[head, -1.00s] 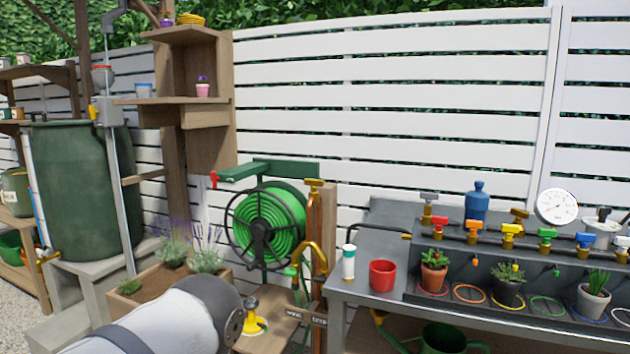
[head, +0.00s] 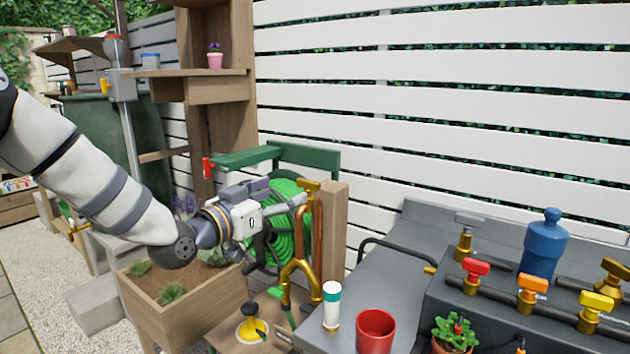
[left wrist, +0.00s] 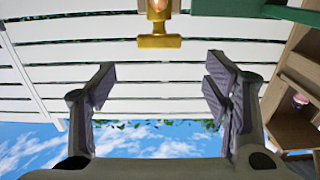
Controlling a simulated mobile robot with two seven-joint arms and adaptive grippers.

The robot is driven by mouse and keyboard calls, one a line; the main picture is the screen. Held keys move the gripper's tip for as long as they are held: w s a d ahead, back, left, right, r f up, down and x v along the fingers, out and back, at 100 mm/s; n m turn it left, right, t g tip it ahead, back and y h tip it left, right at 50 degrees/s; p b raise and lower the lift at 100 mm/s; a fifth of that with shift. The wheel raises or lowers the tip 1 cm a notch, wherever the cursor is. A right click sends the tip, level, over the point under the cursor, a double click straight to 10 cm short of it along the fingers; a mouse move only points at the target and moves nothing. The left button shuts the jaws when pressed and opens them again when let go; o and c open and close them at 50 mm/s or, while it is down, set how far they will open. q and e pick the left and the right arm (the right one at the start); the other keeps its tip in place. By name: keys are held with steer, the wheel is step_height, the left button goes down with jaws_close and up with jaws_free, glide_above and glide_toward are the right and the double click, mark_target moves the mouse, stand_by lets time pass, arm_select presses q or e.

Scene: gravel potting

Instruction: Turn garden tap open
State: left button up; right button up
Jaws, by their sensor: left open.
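The garden tap is a brass T-handle (head: 308,186) on top of a copper pipe beside a wooden post, with a brass spout lower down. In the left wrist view its brass handle (left wrist: 160,41) is at the top centre, beyond the fingertips and between their lines. My left gripper (head: 297,203) is open and empty, reaching from the left at about the handle's height; its fingers overlap the pipe in the head view. Both fingers (left wrist: 160,68) show spread wide in the left wrist view. Contact with the tap is not visible. My right gripper is not in view.
The green hose reel (head: 290,222) stands right behind my left gripper, under a green bracket (head: 245,158). A wooden post (head: 331,225) is right of the tap. A grey bench with a white bottle (head: 332,305), a red pot (head: 375,330) and coloured valves lies to the right.

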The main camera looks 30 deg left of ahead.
mark_target(307, 183)
arm_select(q)
steer(key=w, duration=0.6)
steer(key=w+d, duration=0.1)
steer(key=w, duration=0.2)
steer(key=shift+w+f, duration=0.15)
steer(key=shift+w, duration=0.15)
steer(key=shift+c, duration=0.6)
steer(key=c, duration=1.1)
